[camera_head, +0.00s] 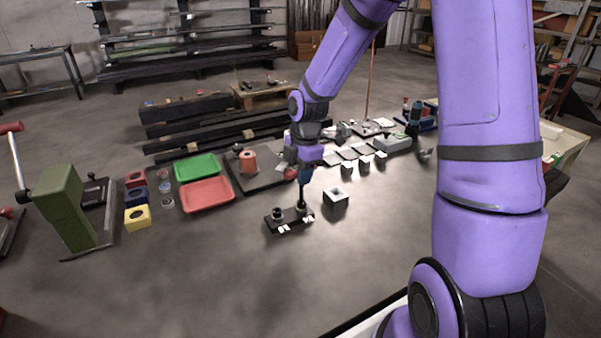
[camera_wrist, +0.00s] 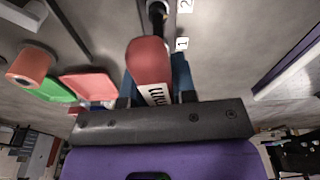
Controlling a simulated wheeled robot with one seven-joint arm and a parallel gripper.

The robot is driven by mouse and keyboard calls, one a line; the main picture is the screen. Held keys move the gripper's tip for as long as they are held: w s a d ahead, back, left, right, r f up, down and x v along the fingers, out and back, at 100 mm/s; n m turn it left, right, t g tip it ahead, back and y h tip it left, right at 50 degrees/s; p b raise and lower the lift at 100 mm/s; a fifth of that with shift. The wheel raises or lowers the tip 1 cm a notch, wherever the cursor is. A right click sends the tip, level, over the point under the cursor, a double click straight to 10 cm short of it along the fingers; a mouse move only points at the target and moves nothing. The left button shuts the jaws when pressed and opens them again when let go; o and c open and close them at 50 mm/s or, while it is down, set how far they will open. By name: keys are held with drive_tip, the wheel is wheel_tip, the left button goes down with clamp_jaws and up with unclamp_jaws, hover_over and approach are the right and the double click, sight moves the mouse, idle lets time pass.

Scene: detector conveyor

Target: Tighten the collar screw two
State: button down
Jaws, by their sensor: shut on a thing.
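A small black block (camera_head: 289,222) lies on the grey worktop with two dark collars on it, a left one (camera_head: 277,212) and a right one (camera_head: 301,206). White labels sit at its front edge; in the wrist view they read "1" (camera_wrist: 182,44) and "2" (camera_wrist: 185,6). My gripper (camera_head: 304,178) is above the block's right end, fingers pointing down. It is shut on a red-handled screwdriver (camera_wrist: 149,60), whose dark shaft reaches down at the right collar. Whether the tip sits in a screw is hidden.
A square grey-white block (camera_head: 337,197) stands close right of the black block. Green (camera_head: 197,167) and red (camera_head: 208,195) trays, coloured square blocks (camera_head: 137,217) and a green press (camera_head: 70,208) are left. The front worktop is clear.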

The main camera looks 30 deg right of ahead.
idle(0.3)
drive_tip(key=shift+m, duration=0.9)
